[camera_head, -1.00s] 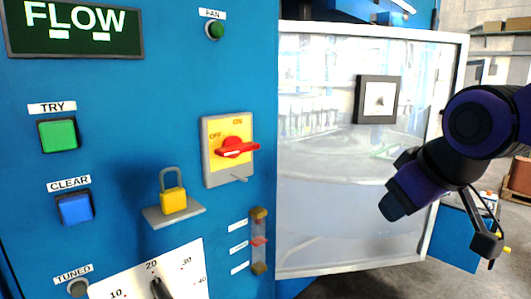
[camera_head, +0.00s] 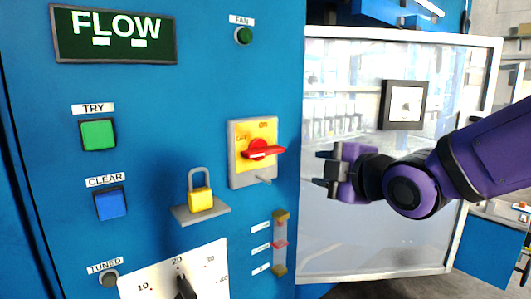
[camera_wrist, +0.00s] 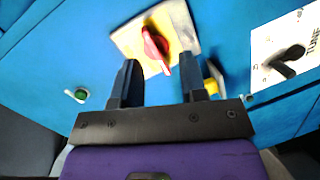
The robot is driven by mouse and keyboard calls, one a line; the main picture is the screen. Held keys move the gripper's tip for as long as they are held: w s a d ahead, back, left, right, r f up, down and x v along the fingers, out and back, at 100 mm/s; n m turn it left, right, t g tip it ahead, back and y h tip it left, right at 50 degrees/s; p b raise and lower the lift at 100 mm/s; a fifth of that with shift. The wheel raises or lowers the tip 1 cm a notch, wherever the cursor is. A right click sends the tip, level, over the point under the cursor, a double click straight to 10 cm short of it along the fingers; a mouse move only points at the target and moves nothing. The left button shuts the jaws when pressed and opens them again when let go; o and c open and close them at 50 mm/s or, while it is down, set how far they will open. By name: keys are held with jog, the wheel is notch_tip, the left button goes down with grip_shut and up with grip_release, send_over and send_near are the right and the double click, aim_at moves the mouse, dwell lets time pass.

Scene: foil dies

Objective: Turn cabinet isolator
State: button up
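The cabinet isolator (camera_head: 241,167) is a yellow plate in a grey frame, with OFF and ON marks. Its red handle (camera_head: 263,150) lies nearly level, pointing right in the head view. My gripper (camera_head: 322,168) is to the right of the isolator, fingers pointing left at it, apart from the handle. In the wrist view my gripper (camera_wrist: 168,80) is open and empty, its fingers spread. The red handle (camera_wrist: 157,48) shows just beyond and between the fingertips, on the isolator plate (camera_wrist: 182,25).
A yellow padlock (camera_head: 200,199) stands on a grey shelf (camera_head: 215,213) below left of the isolator. A peg juts out under the isolator. Green TRY (camera_head: 98,134) and blue CLEAR (camera_head: 110,203) buttons are at left. The clear cabinet door (camera_head: 345,240) stands behind my arm.

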aim_at(268, 153)
jog(key=w+a+n+y, duration=0.1)
jog(key=w+a, duration=0.2)
jog(key=w+a+n+y, duration=0.1)
jog(key=w+a+n, duration=0.1)
jog(key=w+a, duration=0.1)
jog(key=w+a+r+n+y, duration=0.1)
jog(key=w+a, duration=0.2)
jog(key=a, duration=0.1)
jog(key=shift+a+t, duration=0.4)
jog(key=shift+c, duration=0.2)
grip_shut()
